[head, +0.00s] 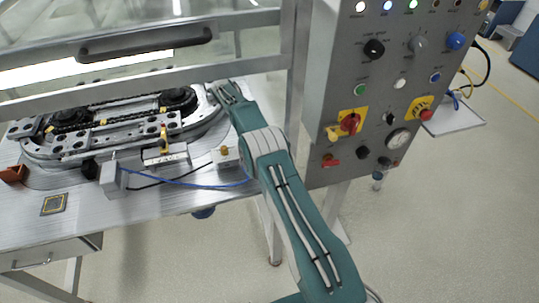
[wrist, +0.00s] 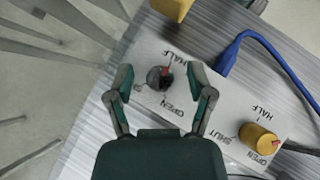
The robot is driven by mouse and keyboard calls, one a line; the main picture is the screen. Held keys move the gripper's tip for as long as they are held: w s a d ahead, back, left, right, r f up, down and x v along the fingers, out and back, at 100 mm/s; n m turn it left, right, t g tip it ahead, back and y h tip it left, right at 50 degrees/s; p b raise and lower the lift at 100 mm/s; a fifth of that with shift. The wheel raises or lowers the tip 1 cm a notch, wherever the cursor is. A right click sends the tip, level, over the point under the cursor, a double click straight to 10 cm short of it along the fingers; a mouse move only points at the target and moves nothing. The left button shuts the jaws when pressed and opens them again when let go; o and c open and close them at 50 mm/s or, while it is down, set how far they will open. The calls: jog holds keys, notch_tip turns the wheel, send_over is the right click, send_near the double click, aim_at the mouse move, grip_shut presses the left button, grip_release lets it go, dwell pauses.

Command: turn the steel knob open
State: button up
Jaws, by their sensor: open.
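In the wrist view the steel knob (wrist: 154,77), small and dark grey with a red mark, sits on a pale plate (wrist: 189,117). The red mark is on its upper side, toward the HALF label; OPEN is printed below it. The exact setting is hard to tell. My gripper (wrist: 160,84) is open, one finger on each side of the knob, with gaps showing; it holds nothing. In the head view my arm (head: 290,205) reaches over the bench, and the steel knob is not visible there.
A brass knob (wrist: 258,139) with its own labels is at the plate's right end. A blue cable (wrist: 268,45) runs close by, and a yellow part (wrist: 172,8) stands above the plate. A control panel (head: 385,95) is to the right, a ring track (head: 60,150) to the left.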

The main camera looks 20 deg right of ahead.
jog(key=n+t+h, duration=0.1)
jog(key=n, duration=0.2)
jog(key=n+t+h, duration=0.2)
jog(key=n, duration=0.1)
jog(key=shift+t, duration=0.3)
jog(key=n+t+h, duration=0.1)
jog(key=n+t, duration=0.4)
jog(key=n, duration=0.1)
jog(key=shift+n, duration=0.3)
jog(key=n+t+y, duration=0.1)
jog(key=n+t, duration=0.1)
jog(key=n, duration=0.1)
jog(key=n+t+y, duration=0.1)
jog(key=n+t, duration=0.1)
jog(key=n, duration=0.2)
jog(key=shift+t, duration=0.4)
jog(key=shift+n+t+y, duration=0.7)
jog(key=shift+n+y, duration=0.3)
jog(key=shift+n, duration=0.5)
jog(key=shift+n+t+y, duration=0.7)
jog(key=shift+n+y, duration=0.3)
jog(key=shift+n, duration=0.5)
